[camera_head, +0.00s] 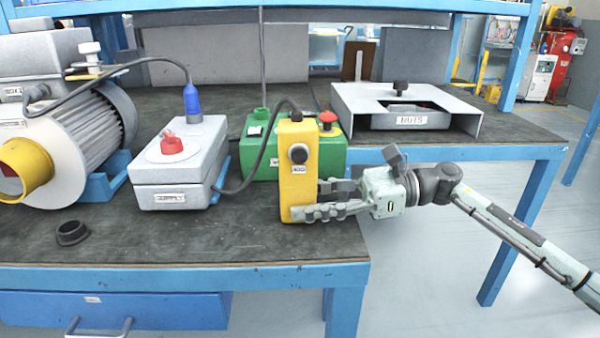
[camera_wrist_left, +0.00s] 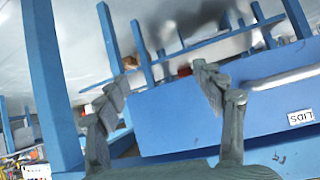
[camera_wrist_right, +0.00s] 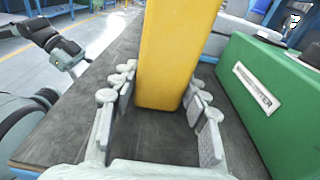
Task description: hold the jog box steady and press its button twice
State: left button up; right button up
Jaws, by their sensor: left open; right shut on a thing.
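The jog box (camera_head: 297,184) is a tall yellow box with a round black button (camera_head: 298,154) high on its front face. A dark cable arches from its top. It is upright over the front part of the bench; I cannot tell whether its base touches the mat. My right gripper (camera_head: 312,202) comes from the right and is shut on its lower part. The right wrist view shows the yellow box (camera_wrist_right: 175,50) between the fingers. My left gripper (camera_wrist_left: 162,75) is open and empty in the left wrist view, near a blue drawer front; it is outside the head view.
A grey box with a red knob (camera_head: 171,146) and a motor (camera_head: 70,120) stand to the left. A green box (camera_head: 262,160) with a red button is close behind the jog box. A black ring (camera_head: 71,233) lies at the front left. The front middle of the bench is clear.

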pick_arm(q)
grip_shut()
dwell(0.3)
dwell(1.2)
